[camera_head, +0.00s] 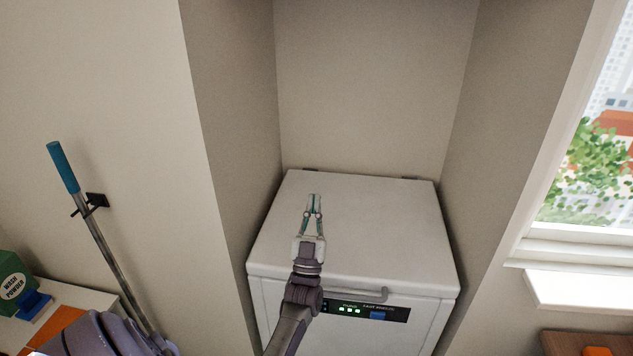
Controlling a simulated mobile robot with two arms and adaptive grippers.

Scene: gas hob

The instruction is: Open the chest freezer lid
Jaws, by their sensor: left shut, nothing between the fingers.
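The white chest freezer (350,315) stands in a wall recess. Its lid (385,225) looks shut and flat on the body. A grey bar handle (360,293) runs along the lid's front edge, and my left arm covers its left end. A control panel with green lights sits below it on the front. My left gripper (314,200) is shut and empty, in front of the lid's surface in the picture, beyond the handle. I cannot tell whether it touches the lid. My right gripper is not in view.
Recess walls stand close on both sides of the freezer. A blue-handled pole (64,168) leans at the left, near a green wash powder box (14,280) on a white surface. A window with a white sill (580,290) is at the right.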

